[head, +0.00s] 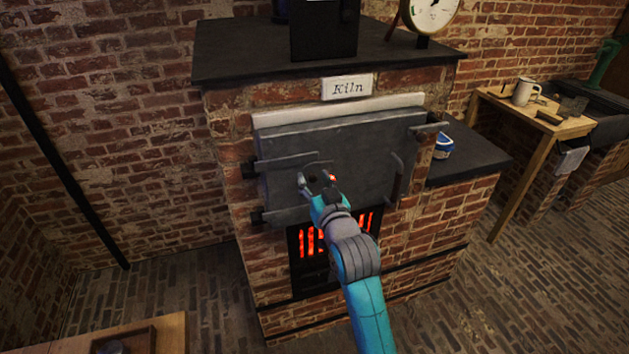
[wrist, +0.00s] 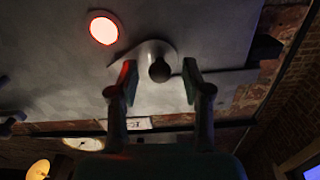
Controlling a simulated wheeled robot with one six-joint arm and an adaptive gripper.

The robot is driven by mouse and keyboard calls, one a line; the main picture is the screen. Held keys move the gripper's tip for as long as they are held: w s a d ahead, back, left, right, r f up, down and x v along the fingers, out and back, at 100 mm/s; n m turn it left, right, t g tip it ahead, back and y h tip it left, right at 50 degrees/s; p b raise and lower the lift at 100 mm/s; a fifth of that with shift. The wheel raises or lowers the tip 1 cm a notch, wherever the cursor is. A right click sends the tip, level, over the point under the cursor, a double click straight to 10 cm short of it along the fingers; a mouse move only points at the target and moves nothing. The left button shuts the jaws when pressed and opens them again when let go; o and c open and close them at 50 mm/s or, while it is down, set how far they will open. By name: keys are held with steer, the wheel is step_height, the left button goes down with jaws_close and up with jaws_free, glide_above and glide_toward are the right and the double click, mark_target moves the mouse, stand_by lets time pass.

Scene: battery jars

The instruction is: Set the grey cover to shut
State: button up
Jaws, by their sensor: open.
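The kiln's big grey door (head: 352,150) is closed against the brick front. In the wrist view, a round peephole (wrist: 103,29) in the door glows white and red. The small grey cover (wrist: 147,52) sits beside the peephole and leaves it uncovered. A dark round knob (wrist: 159,71) stands out from the cover. My gripper (wrist: 160,80) is open, with one finger on each side of the knob; I cannot tell whether either finger touches it. In the head view, my gripper (head: 317,182) is at the middle of the door and hides most of the cover.
A glowing fire grate (head: 308,243) lies below the door. A door handle (head: 397,178) stands out at the door's right. A dark side shelf (head: 475,158) holds a blue and white pot (head: 443,146). A wooden table (head: 530,112) with a mug is farther right.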

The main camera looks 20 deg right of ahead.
steer(key=shift+w, duration=0.1)
jaws_close()
steer(key=shift+f, duration=0.1)
stand_by(0.3)
steer(key=f+n, duration=0.1)
steer(key=n, duration=0.3)
steer(key=shift+d+f, duration=0.35)
steer(key=shift+f, duration=0.05)
steer(key=shift+d+f+n, duration=0.45)
steer(key=shift+d+n, duration=0.3)
steer(key=shift+n, duration=1.2)
steer(key=shift+d+f+n, duration=0.45)
steer(key=shift+d+n, duration=0.25)
steer(key=shift+n, duration=1.3)
steer(key=shift+d+f+n, duration=0.45)
steer(key=shift+d+n, duration=0.3)
steer(key=shift+n, duration=1.2)
steer(key=shift+d, duration=0.1)
